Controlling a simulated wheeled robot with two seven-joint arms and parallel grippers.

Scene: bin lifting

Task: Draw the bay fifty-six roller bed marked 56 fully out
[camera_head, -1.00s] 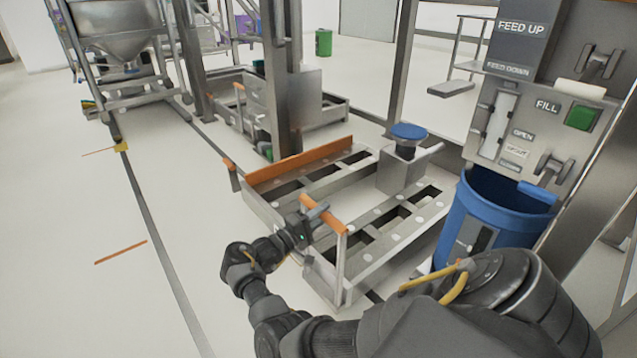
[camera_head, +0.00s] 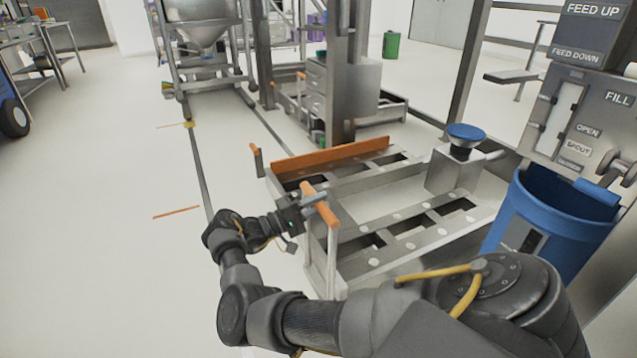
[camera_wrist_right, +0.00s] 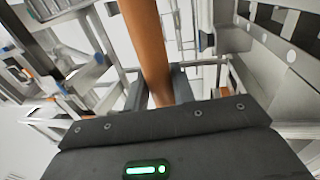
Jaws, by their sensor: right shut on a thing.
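The roller bed (camera_head: 405,218) is a low grey steel frame with dark slots and pale round rollers, at the middle right in the head view. An orange bar (camera_head: 330,157) runs along its far side. Its near orange handle (camera_head: 322,207) stands on a pale post at the front left corner. My right gripper (camera_head: 312,202) is shut on this handle. In the right wrist view the orange handle (camera_wrist_right: 146,40) runs between the two dark fingers. No number 56 is readable. My left gripper is not in view.
A blue bin (camera_head: 545,225) stands right of the bed, under a control panel (camera_head: 590,120). A blue-topped post (camera_head: 463,145) rises at the bed's right. A steel hopper frame (camera_head: 205,45) stands behind. The floor at left is clear, with orange line marks (camera_head: 177,212).

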